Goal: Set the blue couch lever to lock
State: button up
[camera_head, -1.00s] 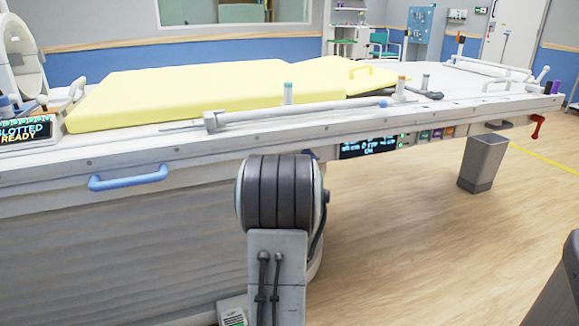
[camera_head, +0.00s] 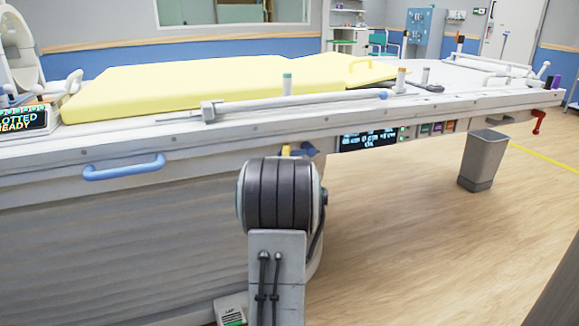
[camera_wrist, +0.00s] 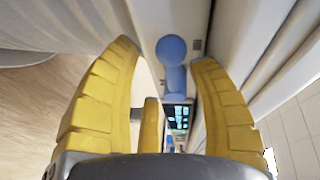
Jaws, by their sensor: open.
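In the head view a small part of the blue lever (camera_head: 308,149) shows under the couch edge, just right of a yellow fingertip. The rest of my gripper is hidden behind my dark arm joint there. Which way the lever is set cannot be told.
A light blue handle (camera_head: 124,167) is on the couch side at left. A lit display panel (camera_head: 368,140) is right of the lever. A red lever (camera_head: 538,122) hangs at the far right end. A grey bin (camera_head: 483,160) stands on otherwise open floor at right.

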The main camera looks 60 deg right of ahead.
jog(key=shift+b+x, duration=0.5)
jog(key=shift+x, duration=1.3)
grip_shut()
